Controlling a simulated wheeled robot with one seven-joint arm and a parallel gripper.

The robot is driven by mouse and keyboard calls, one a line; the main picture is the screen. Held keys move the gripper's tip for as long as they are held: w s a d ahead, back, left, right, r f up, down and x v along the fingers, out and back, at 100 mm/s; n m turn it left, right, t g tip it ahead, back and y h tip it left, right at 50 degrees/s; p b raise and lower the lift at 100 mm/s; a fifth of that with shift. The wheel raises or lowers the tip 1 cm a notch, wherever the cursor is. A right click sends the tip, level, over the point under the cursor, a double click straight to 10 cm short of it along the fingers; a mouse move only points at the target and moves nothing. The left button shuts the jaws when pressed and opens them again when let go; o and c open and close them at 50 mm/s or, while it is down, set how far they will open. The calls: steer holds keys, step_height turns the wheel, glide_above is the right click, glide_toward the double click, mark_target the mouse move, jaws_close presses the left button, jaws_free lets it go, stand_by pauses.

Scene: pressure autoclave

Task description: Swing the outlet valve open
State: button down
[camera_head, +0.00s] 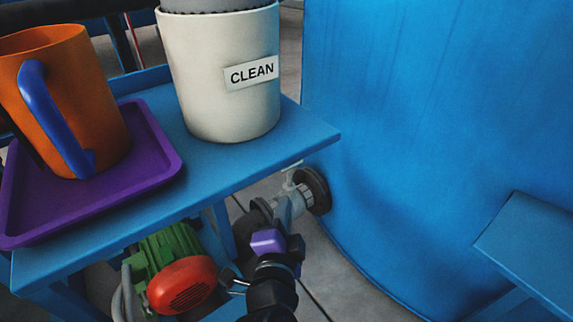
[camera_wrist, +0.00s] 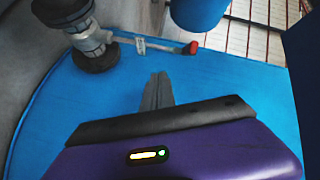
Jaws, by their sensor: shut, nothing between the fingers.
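The outlet valve (camera_wrist: 92,42) is a grey metal body with dark round flanges at the upper left of the wrist view. Its thin lever (camera_wrist: 160,46) reaches right from the body, with a pale tag and a red end (camera_wrist: 191,47). In the head view the valve (camera_head: 296,194) sits low on the side of the blue tank (camera_head: 430,110), partly hidden by my arm. My gripper (camera_wrist: 158,78), purple with grey fingers, is shut and empty. In the wrist view its fingertips appear just below the lever, apart from it. It also shows in the head view (camera_head: 285,205).
A blue table (camera_head: 235,165) stands above and left of the valve. It bears a purple tray (camera_head: 150,180) with an orange mug (camera_head: 85,105) and a white "CLEAN" bin (camera_head: 215,85). A green and red motor (camera_head: 180,275) lies below. Another blue surface (camera_head: 530,245) is at right.

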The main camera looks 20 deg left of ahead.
steer(key=d+r+m+t+y, duration=0.1)
steer(key=d+r+m, duration=0.3)
steer(key=w+a+b, duration=0.2)
steer(key=w+a, duration=0.4)
steer(key=w, duration=0.3)
steer(key=shift+a, duration=0.2)
steer(key=shift+f, duration=0.1)
